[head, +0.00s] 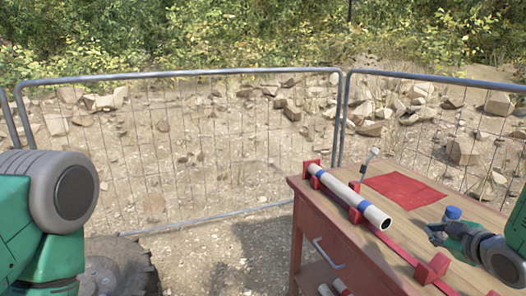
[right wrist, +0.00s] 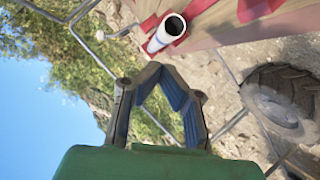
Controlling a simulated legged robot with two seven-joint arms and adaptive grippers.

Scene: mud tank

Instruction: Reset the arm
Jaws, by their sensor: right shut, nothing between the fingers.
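My right gripper (head: 437,234) is over the right part of the wooden-topped table, with its arm coming in from the right edge. In the right wrist view its fingertips (right wrist: 155,70) meet, with nothing between them. A white pipe (head: 345,193) with blue bands lies in red holders along the table's left side, apart from the gripper. Its open end also shows in the right wrist view (right wrist: 172,27). My left arm shows as a green and grey part at the left edge; its gripper is out of view.
A metal mesh fence (head: 190,150) stands behind, with rocks and bushes beyond. A tyre (head: 118,265) shows low left.

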